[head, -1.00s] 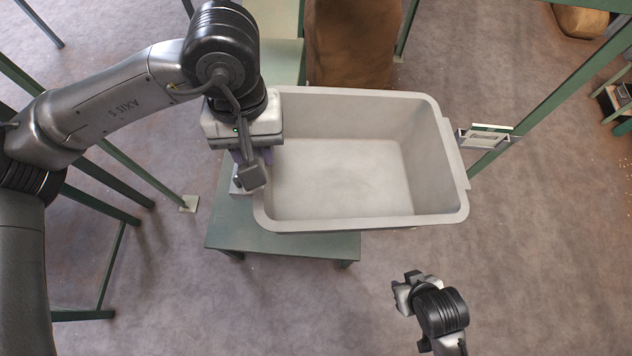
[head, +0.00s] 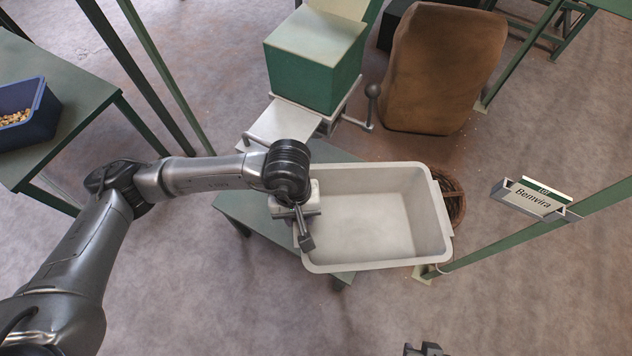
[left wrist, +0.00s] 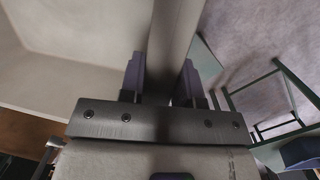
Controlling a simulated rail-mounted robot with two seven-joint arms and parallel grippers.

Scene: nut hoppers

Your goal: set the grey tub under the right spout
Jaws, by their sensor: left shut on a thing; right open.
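The grey tub (head: 378,263) is empty and upright in the head view, above part of a low green table (head: 262,222). I cannot tell whether it touches the table. My left gripper (head: 302,222) is at the tub's left rim. In the left wrist view its two fingers (left wrist: 161,80) clasp the tub wall (left wrist: 172,35). My right gripper (head: 424,349) is open at the bottom edge, mostly cut off and apart from the tub. A green hopper box (head: 312,72) with a metal chute (head: 275,127) stands behind the tub; I cannot tell which spout this is.
A brown sack-like object (head: 440,70) stands behind the tub. A wicker basket (head: 456,205) is partly hidden by its right side. A lever (head: 371,95) sticks out beside the hopper. A sign (head: 537,198) hangs on a green post at right. A blue bin (head: 28,112) of nuts sits left.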

